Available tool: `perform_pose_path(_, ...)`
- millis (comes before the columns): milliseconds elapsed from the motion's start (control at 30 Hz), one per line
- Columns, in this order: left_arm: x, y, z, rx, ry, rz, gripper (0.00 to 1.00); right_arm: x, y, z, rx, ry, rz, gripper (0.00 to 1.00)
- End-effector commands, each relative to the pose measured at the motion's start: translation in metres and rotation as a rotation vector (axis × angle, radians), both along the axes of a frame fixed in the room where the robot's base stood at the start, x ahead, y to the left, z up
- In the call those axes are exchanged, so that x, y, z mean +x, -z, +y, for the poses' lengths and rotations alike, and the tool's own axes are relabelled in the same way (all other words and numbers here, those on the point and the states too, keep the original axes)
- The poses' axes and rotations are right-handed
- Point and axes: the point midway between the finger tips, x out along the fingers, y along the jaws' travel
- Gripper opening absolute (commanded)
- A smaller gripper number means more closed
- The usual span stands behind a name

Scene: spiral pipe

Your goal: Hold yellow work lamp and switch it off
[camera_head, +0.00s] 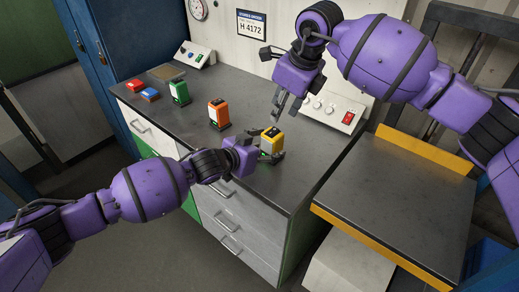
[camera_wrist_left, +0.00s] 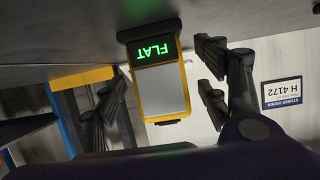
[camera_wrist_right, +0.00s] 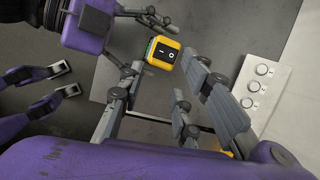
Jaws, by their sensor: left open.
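The yellow work lamp (camera_head: 272,140) stands upright on the dark worktop near its front edge. In the left wrist view the lamp (camera_wrist_left: 162,88) appears upside down, with a grey panel and glowing green letters "FLAT". My left gripper (camera_head: 254,149) is open, with its fingers on either side of the lamp and a visible gap. My right gripper (camera_head: 281,112) is above the lamp, pointing down. In the right wrist view its fingers (camera_wrist_right: 156,98) are spread and empty. Beyond them is the lamp's top (camera_wrist_right: 168,55) with a black switch marked with a line and a circle.
An orange lamp (camera_head: 218,114) and a green lamp (camera_head: 180,93) stand to the left on the worktop. Red (camera_head: 133,86) and blue (camera_head: 149,95) items lie further left. A control box (camera_head: 333,111) with knobs and a red switch is behind the yellow lamp. A yellow-edged lower table (camera_head: 395,200) is right.

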Motion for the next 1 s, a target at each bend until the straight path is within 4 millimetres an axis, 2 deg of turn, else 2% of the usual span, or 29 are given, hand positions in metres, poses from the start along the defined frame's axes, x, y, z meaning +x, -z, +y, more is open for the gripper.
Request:
perform_pose_path(100,0.0057,0.0023,-0.0052,0.0,0.001,-0.001,0.67,-0.0001,-0.0002,0.0002,0.0,0.0,0.0,0.31)
perform_pose_path(400,0.0068,0.0034,-0.006,0.001,0.002,-0.002,0.67,-0.0001,-0.0002,0.0002,0.0,0.0,0.0,0.31)
perform_pose_path(833,0.0066,0.0035,-0.0059,0.001,0.002,-0.002,0.11,-0.0001,-0.0002,0.0002,0.0,0.0,0.0,0.31)
perform_pose_path(867,0.0066,0.0035,-0.0059,0.001,0.001,-0.002,0.08,-0.0001,-0.0002,0.0002,0.0,0.0,0.0,0.3)
perform_pose_path(1000,0.0066,0.0035,-0.0059,0.001,0.002,-0.002,0.08,-0.0017,0.0027,0.0025,0.022,0.026,0.01,0.12)
